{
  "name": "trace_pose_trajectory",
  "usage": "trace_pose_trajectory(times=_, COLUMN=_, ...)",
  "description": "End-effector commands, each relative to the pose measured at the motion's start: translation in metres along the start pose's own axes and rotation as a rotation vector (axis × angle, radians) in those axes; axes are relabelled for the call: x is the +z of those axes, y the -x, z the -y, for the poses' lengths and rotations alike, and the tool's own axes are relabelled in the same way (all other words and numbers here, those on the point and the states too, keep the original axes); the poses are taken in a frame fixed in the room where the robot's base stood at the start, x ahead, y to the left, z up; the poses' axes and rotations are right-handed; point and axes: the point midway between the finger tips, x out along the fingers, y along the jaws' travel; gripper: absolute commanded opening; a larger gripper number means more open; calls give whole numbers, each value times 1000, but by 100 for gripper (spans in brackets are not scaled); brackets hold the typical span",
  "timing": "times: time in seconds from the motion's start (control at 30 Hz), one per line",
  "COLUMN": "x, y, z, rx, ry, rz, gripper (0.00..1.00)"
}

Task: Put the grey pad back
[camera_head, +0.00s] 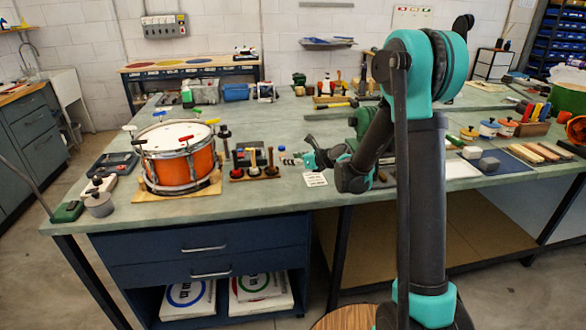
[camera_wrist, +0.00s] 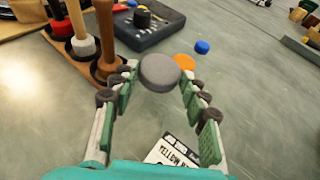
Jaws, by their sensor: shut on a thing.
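The grey pad (camera_wrist: 160,72) is a round, flat disc in the wrist view. My gripper (camera_wrist: 158,78) is shut on it, with one finger at each side of its edge. The pad is over the bench top; its exact height is hard to tell. In the head view my gripper (camera_head: 298,159) is over the bench, right of the orange drum (camera_head: 180,160), and the pad is too small to make out clearly.
A wooden stand with upright mallets (camera_head: 255,171) is close left of my gripper. Behind it is a dark box with a knob (camera_wrist: 145,22). A printed card (camera_head: 314,179) lies below my gripper. Bare bench lies to the right in the wrist view.

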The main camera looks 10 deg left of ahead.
Motion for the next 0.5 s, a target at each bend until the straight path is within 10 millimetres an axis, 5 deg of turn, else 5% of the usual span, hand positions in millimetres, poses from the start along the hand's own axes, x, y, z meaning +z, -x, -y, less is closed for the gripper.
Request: trace_pose_trajectory(times=0.5, x=-36, y=-15, z=0, rx=0, ry=0, rz=0, gripper=12)
